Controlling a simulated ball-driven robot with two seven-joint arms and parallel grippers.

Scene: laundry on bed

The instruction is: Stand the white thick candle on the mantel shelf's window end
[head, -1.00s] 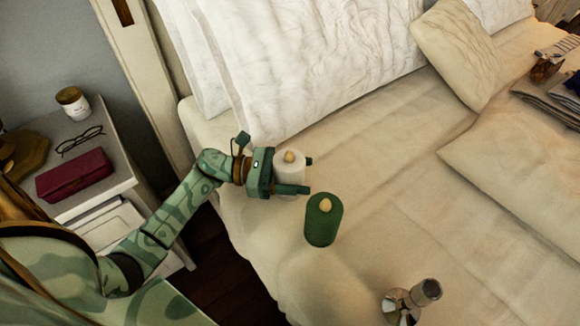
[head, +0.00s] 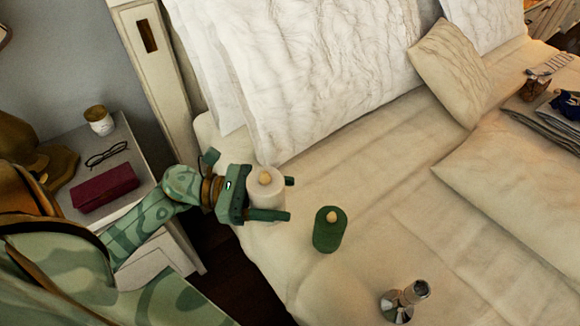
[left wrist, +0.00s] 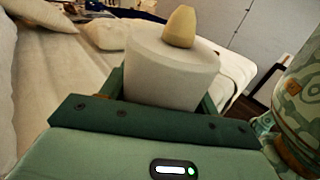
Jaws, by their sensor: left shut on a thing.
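The white thick candle (head: 264,192) is held in my left gripper (head: 272,198) over the near left corner of the bed, upright in the head view. It is a wide white cylinder with a pale yellow, flame-shaped tip. In the left wrist view the candle (left wrist: 172,65) fills the space between the fingers, and the left gripper (left wrist: 165,90) is shut on it. The mantel shelf is not in view. My right gripper is not in view.
A green candle (head: 329,230) and a shiny metal object (head: 401,300) stand on the bed (head: 395,215) to the right. Pillows (head: 310,70) line the headboard. A nightstand (head: 140,160) at left holds a maroon case (head: 104,187), glasses (head: 106,153) and a white jar (head: 99,120).

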